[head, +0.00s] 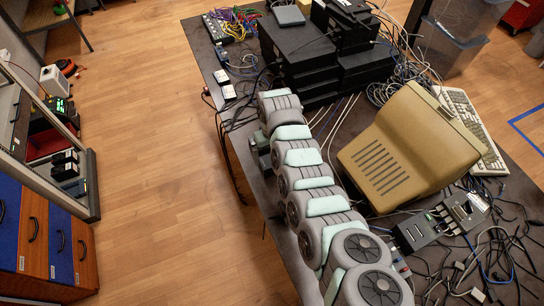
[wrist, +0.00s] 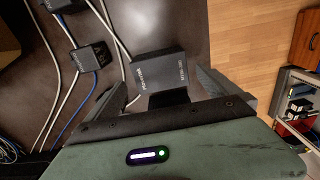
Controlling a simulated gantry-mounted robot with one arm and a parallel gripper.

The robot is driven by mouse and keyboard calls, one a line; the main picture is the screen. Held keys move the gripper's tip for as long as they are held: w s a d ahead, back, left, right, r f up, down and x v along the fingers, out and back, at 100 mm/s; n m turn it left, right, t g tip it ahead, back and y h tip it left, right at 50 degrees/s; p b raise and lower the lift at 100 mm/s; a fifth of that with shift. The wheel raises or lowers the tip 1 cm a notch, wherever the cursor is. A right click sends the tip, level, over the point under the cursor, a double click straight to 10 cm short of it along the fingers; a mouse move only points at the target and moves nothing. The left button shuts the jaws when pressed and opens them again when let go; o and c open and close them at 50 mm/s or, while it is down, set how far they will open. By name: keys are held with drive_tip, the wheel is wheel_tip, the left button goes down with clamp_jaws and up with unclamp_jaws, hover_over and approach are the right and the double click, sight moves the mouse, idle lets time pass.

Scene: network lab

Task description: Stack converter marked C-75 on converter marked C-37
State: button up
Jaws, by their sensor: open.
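In the wrist view a dark box-shaped converter (wrist: 158,73) with small white print lies on the table between the fingers of my gripper (wrist: 160,83). The fingers are apart, one on each side of it, with gaps visible. The print is too small to read surely. A second dark box (wrist: 91,57) with cables sits to its left. I cannot tell which is C-75 or C-37. My arm hides much of the table.
Stacked black devices (head: 296,48) stand at the back. A beige monitor (head: 408,150) stands right of my arm, with a keyboard (head: 473,125) behind it. A grey box (head: 415,232) and loose cables (head: 500,255) crowd the front right. Open floor lies left.

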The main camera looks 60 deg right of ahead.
wheel_tip(320, 180, up, 9)
drive_tip(key=shift+f, duration=0.2)
drive_tip(key=shift+w+a, duration=0.1)
